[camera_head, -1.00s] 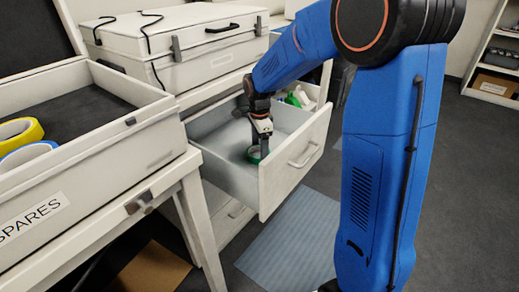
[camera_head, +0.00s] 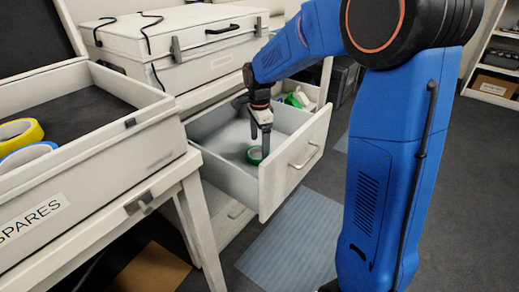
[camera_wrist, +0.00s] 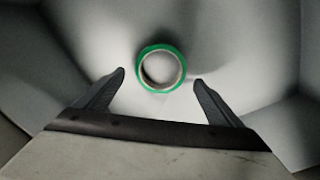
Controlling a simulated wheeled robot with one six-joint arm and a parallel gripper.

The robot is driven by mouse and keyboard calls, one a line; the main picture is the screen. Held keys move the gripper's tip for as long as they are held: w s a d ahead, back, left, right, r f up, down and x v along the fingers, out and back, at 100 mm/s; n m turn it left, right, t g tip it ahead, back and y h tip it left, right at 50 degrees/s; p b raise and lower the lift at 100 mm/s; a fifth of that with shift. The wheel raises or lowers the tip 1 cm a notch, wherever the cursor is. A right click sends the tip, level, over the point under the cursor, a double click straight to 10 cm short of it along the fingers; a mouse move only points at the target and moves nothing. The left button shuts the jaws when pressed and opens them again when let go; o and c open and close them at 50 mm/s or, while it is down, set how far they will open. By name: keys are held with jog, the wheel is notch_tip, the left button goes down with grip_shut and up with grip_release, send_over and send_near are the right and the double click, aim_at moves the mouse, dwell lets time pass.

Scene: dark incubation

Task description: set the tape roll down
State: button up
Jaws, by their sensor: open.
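The green tape roll (camera_head: 254,155) lies flat on the floor of the open white drawer (camera_head: 228,171), near its front wall. In the wrist view the tape roll (camera_wrist: 160,69) shows as a green ring with a pale inner core. My gripper (camera_head: 260,148) is inside the drawer space, above the roll and pointing down. In the wrist view my gripper (camera_wrist: 160,76) has its two dark fingers spread wide, with nothing between them. The roll lies beyond the fingertips, apart from them.
A closed white case (camera_head: 180,45) sits behind. Green and white items (camera_head: 298,97) lie in the drawer's back right part.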

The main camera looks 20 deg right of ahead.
aim_at(260, 158)
notch_tip(260, 158, up, 8)
jog(key=shift+r, duration=0.25)
jog(key=s+d+r+n+t, duration=0.4)
jog(key=s+d+r, duration=0.4)
jog(key=d+r, duration=0.3)
jog(key=s+a+f+n, duration=0.1)
jog(key=s+f+n, duration=0.2)
jog(key=s, duration=0.5)
jog(key=s+a+f+n, duration=0.2)
jog(key=s+f+n, duration=0.2)
jog(key=s, duration=0.5)
jog(key=s+a+f+n, duration=0.1)
jog(key=s+f+n, duration=0.3)
jog(key=s+n, duration=0.2)
jog(key=s, duration=0.2)
jog(key=shift+s+a+n+t, duration=0.3)
jog(key=shift+s+t, duration=0.1)
jog(key=shift+c, duration=0.6)
